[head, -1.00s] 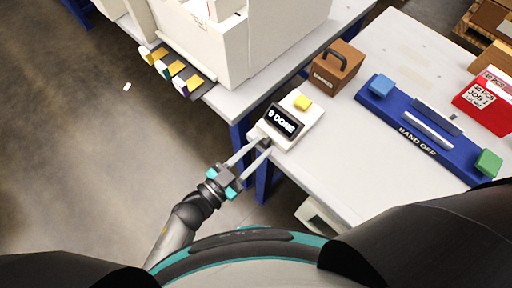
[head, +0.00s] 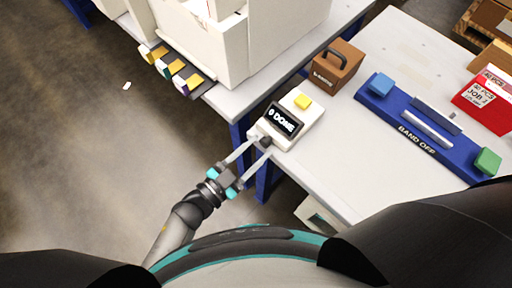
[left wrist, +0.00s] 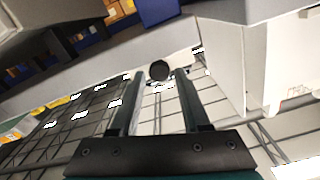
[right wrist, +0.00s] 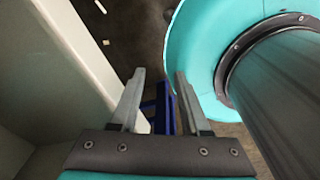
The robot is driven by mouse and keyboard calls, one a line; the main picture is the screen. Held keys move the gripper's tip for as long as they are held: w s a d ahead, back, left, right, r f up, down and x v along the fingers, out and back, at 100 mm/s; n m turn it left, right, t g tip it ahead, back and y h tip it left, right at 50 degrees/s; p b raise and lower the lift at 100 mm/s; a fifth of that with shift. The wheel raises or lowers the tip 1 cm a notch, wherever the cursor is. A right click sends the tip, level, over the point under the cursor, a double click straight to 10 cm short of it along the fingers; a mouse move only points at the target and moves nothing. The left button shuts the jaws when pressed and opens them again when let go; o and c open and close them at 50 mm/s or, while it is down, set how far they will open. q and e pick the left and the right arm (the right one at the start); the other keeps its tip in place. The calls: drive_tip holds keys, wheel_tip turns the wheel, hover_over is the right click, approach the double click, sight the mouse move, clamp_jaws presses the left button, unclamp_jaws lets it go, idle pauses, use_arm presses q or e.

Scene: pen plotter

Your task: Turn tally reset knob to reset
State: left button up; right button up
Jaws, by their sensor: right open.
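The white tally box (head: 312,118) stands at the near left corner of the table. It has a dark display reading "DONE" (head: 284,120) and a yellow button (head: 302,101) on top. A small dark round knob (head: 265,142) is on its side facing my left gripper (head: 259,149). In the left wrist view the knob (left wrist: 159,70) lies between the tips of my left gripper (left wrist: 159,76), with a gap on each side. The left fingers are apart and hold nothing. My right gripper (right wrist: 160,76) is open and empty, away from the box.
A brown handled block (head: 337,66) stands behind the tally box. A blue tray (head: 392,113) with a blue block, a pale bar and a green block is to the right. A red box (head: 485,108) is beyond. A white machine (head: 240,45) stands on the left table.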

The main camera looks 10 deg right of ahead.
use_arm(q)
drive_tip(key=v, duration=1.5)
drive_tip(key=shift+p, duration=0.45)
drive_tip(key=shift+s, duration=0.1)
drive_tip(key=a+f+n+g+y, duration=0.1)
drive_tip(key=a+f+n+y, duration=0.35)
drive_tip(key=f, duration=0.55)
drive_tip(key=a+f+n+y, duration=0.3)
drive_tip(key=a+f+y, duration=0.25)
drive_tip(key=f, duration=0.35)
drive_tip(key=s+f+n+g+y, duration=0.3)
drive_tip(key=s+f+g, duration=0.6)
drive_tip(key=s, duration=0.7)
wheel_tip(320, 180, down, 3)
drive_tip(key=shift+s+a+f+n+y, duration=0.15)
drive_tip(key=shift+a+n+y, duration=0.2)
drive_tip(key=shift+y, duration=0.25)
